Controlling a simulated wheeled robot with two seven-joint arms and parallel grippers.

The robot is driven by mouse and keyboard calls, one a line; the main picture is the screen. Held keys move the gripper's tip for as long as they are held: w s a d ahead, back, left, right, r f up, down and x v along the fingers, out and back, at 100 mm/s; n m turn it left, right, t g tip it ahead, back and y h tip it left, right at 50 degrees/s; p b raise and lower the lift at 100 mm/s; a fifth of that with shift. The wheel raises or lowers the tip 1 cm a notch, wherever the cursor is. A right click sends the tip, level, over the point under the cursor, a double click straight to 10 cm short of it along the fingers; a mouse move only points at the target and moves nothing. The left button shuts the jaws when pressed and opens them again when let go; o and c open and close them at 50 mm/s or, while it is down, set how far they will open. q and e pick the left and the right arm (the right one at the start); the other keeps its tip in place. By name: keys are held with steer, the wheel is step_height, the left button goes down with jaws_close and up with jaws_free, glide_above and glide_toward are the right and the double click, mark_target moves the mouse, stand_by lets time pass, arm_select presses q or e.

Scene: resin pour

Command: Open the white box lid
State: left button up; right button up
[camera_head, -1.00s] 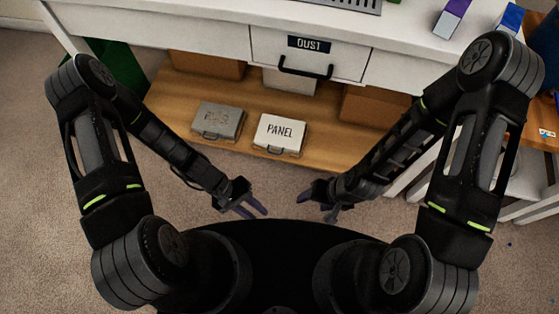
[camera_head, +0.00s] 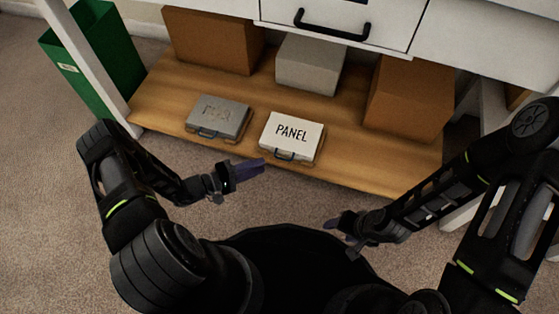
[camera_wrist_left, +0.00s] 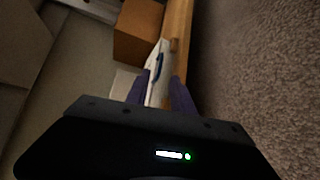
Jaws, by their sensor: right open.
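The white box (camera_head: 292,142) marked PANEL sits on the low wooden shelf in the head view, its lid closed and its dark handle facing me. It also shows in the left wrist view (camera_wrist_left: 155,73), seen beyond and between the fingers. My left gripper (camera_head: 262,166) is just in front and left of the box, a little short of its front edge. In the left wrist view its two purple fingers (camera_wrist_left: 160,90) stand apart with nothing held. My right gripper (camera_head: 334,224) is open and empty, nearer to me and to the right of the box.
A grey box (camera_head: 218,117) with a handle lies left of the white box. Brown cartons (camera_head: 408,98) and a pale box (camera_head: 309,65) stand behind on the wooden shelf (camera_head: 395,172). A white drawer unit (camera_head: 470,50) overhangs the shelf. A green bin (camera_head: 100,60) stands left.

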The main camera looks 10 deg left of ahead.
arm_select(q)
steer(key=b+x, duration=0.2)
steer(key=x, duration=0.6)
steer(key=shift+s, duration=0.1)
steer(key=shift+c, duration=0.2)
jaws_close()
stand_by(1.2)
